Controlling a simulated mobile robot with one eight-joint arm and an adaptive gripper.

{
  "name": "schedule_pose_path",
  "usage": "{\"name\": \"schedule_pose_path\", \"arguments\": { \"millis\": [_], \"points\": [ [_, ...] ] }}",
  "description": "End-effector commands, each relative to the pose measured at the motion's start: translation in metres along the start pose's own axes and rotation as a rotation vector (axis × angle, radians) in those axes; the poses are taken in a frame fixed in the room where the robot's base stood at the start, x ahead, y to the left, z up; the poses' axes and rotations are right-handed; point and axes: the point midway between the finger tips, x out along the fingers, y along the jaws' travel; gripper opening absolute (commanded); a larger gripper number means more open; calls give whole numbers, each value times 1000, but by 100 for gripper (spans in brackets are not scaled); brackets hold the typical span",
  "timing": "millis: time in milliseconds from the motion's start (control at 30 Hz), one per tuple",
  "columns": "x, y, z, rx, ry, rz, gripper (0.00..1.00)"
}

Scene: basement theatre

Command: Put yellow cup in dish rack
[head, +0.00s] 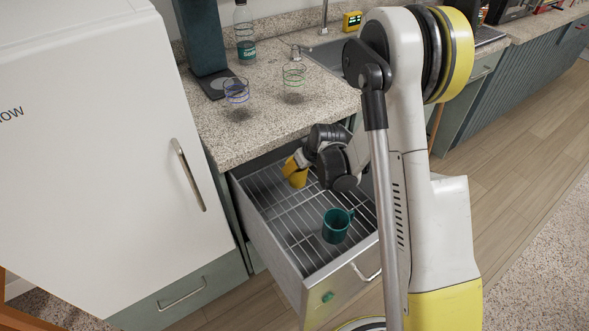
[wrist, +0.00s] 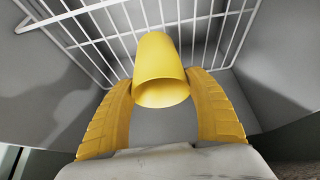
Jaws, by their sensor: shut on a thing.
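The yellow cup (wrist: 160,62) is between the two yellow fingers of my gripper (wrist: 160,104) in the wrist view, with its open rim toward the camera. My gripper is shut on it. In the head view the yellow cup (head: 296,176) shows at the back left of the open drawer, partly hidden by my gripper (head: 300,160). The dish rack (head: 283,205) is a wire rack lining that drawer. The wires (wrist: 215,30) lie behind the cup in the wrist view. I cannot tell whether the cup touches them.
A teal mug (head: 336,226) stands in the rack nearer the drawer front (head: 335,292). Two striped glasses (head: 236,92) (head: 293,77) and a bottle (head: 244,40) stand on the counter (head: 270,125) above. A white fridge (head: 100,150) closes off the left side.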

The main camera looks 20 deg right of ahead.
Motion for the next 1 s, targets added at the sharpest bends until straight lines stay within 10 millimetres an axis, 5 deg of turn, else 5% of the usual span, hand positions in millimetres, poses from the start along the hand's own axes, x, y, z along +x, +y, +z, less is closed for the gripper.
{"name": "schedule_pose_path", "arguments": {
  "millis": [133,900,933,1000],
  "points": [
    [26,0,-6,-2,0,-1,30],
    [35,0,-2,-1,0,0,30],
    [35,0,-2,-1,0,0,71],
    [35,0,-2,-1,0,0,86]
  ]
}}
